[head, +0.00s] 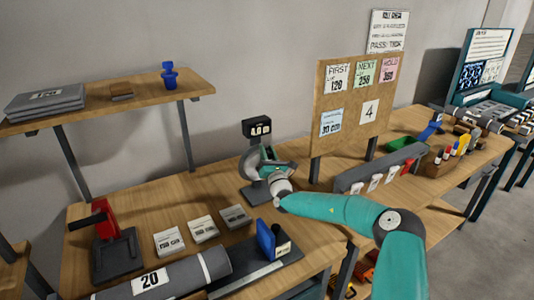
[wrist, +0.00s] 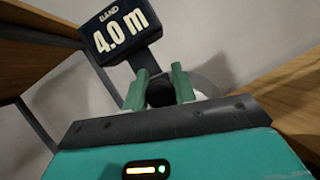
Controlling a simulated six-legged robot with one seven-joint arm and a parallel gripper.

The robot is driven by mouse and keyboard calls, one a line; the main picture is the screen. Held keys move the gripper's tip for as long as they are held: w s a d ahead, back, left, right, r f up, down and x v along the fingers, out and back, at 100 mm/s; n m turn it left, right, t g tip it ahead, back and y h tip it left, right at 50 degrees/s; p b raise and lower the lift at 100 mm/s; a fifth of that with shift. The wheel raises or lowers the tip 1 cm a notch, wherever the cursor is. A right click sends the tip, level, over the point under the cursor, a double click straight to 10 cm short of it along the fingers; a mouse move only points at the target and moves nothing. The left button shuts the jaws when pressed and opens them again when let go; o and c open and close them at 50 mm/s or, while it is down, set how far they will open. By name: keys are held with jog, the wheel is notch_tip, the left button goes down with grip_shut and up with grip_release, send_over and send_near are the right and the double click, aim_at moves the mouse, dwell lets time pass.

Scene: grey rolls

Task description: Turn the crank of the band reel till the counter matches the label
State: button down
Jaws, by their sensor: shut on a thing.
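The band reel (head: 248,168) stands on the wooden bench in the head view, a grey disc on a dark stand. Its black counter (head: 257,128) sits on top; in the wrist view the counter (wrist: 122,32) reads "BAND 4.0 m". My gripper (head: 265,156) is at the reel's front. In the wrist view my gripper (wrist: 160,84) has its two green fingers shut on the dark crank knob (wrist: 160,94). The rest of the crank is hidden. A board behind carries cards, among them a white card (head: 369,112) reading "4" and a blue card (head: 332,122) with small print.
A red-handled tool (head: 104,222), several small labelled blocks (head: 203,229) and a grey roll (head: 165,280) marked 20 lie left and front. A grey rail (head: 375,172) and the pinboard (head: 320,100) stand right of the reel. The bench between the red tool and reel is partly clear.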

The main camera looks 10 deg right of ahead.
jog(key=shift+a+f, duration=0.1)
jog(key=c, duration=1.2)
grip_release()
jog(key=shift+s, duration=0.1)
jog(key=s+d, duration=0.1)
jog(key=s, duration=0.4)
jog(key=s+d+f, duration=0.1)
jog(key=s, duration=0.4)
jog(key=s+d+f, duration=0.1)
jog(key=s, duration=0.5)
jog(key=shift+s+d, duration=0.1)
